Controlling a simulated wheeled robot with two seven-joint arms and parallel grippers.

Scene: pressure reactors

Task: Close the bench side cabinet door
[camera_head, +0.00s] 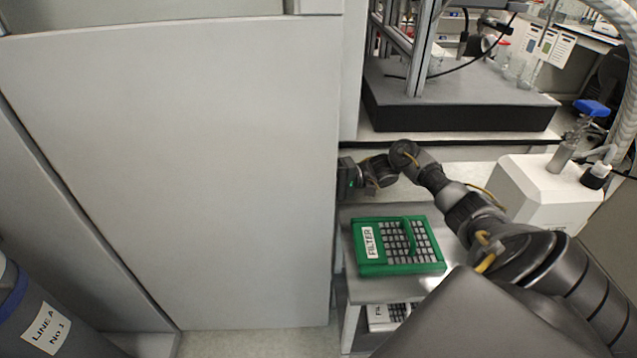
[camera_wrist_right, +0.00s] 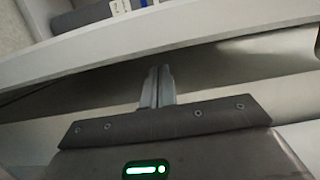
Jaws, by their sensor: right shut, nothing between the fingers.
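The cabinet door (camera_head: 180,170) is a large plain light-grey panel filling the left half of the head view. It appears to stand swung open, its free edge on the right. My right arm comes in from the right, and its wrist is at that right edge. The fingers are hidden behind the panel in the head view. In the right wrist view my right gripper (camera_wrist_right: 160,74) is shut and empty, its fingertips close to a pale panel edge (camera_wrist_right: 190,30). I cannot tell whether they touch it. My left gripper is not in view.
A green filter (camera_head: 400,246) lies on a small grey cart (camera_head: 375,290) below my right forearm. A white device (camera_head: 545,195) stands to the right. A cylinder labelled LINE A (camera_head: 45,325) is at lower left.

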